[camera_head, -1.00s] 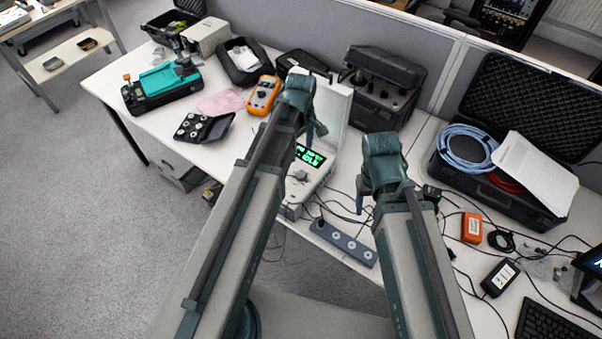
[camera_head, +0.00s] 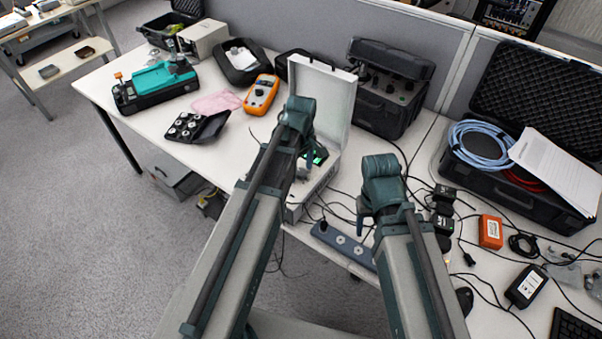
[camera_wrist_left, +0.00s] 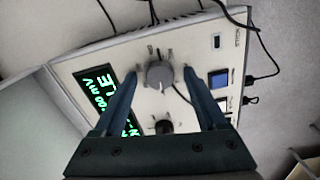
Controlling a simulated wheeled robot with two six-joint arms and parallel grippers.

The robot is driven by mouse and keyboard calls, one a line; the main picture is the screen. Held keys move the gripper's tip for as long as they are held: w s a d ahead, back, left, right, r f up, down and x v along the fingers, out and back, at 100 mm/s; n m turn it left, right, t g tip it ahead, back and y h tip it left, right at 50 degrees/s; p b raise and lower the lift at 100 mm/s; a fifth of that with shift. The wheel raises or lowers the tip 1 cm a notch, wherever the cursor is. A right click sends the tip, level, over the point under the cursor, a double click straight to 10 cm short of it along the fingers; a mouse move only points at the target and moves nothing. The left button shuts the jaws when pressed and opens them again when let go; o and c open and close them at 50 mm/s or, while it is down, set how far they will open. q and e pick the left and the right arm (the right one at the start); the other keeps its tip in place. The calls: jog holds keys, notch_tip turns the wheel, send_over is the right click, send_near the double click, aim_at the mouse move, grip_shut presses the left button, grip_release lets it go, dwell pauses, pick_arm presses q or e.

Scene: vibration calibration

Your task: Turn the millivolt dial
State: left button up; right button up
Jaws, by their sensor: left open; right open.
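The calibrator case (camera_head: 320,180) stands open on the table in the head view, its white lid (camera_head: 322,95) raised. In the left wrist view its panel carries a grey dial (camera_wrist_left: 159,75), a smaller black knob (camera_wrist_left: 163,127), a green-lit display (camera_wrist_left: 103,95) and a blue button (camera_wrist_left: 218,79). The display shows "mV" text. My left gripper (camera_wrist_left: 160,73) is open, its two blue fingers on either side of the grey dial; I cannot tell if they touch it. In the head view my left gripper (camera_head: 305,155) hides most of the panel. My right gripper (camera_head: 370,212) is open and empty, right of the case.
A power strip (camera_head: 343,243) and loose cables lie in front of and right of the case. An orange multimeter (camera_head: 261,95) and a black tray of knobs (camera_head: 196,126) lie to the left. A black case (camera_head: 390,90) stands behind. An orange box (camera_head: 490,231) sits to the right.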

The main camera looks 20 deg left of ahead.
pick_arm(q)
grip_shut()
dwell(0.4)
